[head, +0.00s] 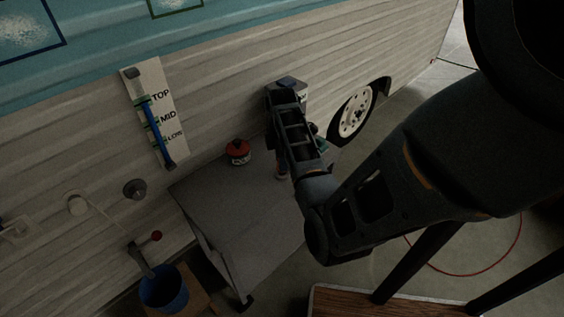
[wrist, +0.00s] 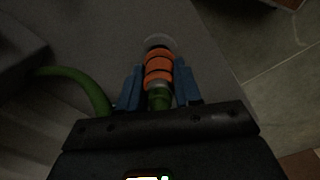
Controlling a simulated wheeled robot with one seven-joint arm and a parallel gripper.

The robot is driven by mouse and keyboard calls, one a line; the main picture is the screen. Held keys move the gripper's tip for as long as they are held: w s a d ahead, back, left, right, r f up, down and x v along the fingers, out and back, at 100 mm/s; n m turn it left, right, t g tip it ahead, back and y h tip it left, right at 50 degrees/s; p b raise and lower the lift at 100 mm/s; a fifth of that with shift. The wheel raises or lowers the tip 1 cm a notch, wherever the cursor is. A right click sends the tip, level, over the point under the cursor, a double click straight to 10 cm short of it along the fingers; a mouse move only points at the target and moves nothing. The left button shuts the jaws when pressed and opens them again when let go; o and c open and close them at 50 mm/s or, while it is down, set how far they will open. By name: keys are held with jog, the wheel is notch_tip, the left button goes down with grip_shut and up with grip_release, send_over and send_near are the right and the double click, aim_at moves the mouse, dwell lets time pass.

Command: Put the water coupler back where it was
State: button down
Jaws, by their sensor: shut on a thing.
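The water coupler (wrist: 158,67) is an orange, dark-banded fitting with a pale end, joined to a green hose (wrist: 82,88). In the wrist view it lies between the blue fingers of my gripper (wrist: 158,88), which is shut on it. The grey tabletop (wrist: 218,65) is behind and below the coupler; I cannot tell whether they touch. In the head view my arm covers most of this spot, beside the right part of the grey table (head: 230,205) against the camper wall.
A red-topped can (head: 238,152) stands on the table near the wall. A board marked TOP, MID and LOW (head: 158,95) hangs on the camper. A blue bucket (head: 164,289) stands below a tap at lower left. The wheel (head: 356,112) is at right.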

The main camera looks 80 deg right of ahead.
jog(key=shift+f, duration=0.75)
jog(key=shift+f, duration=0.25)
jog(key=c, duration=0.8)
grip_release()
jog(key=shift+r, duration=0.1)
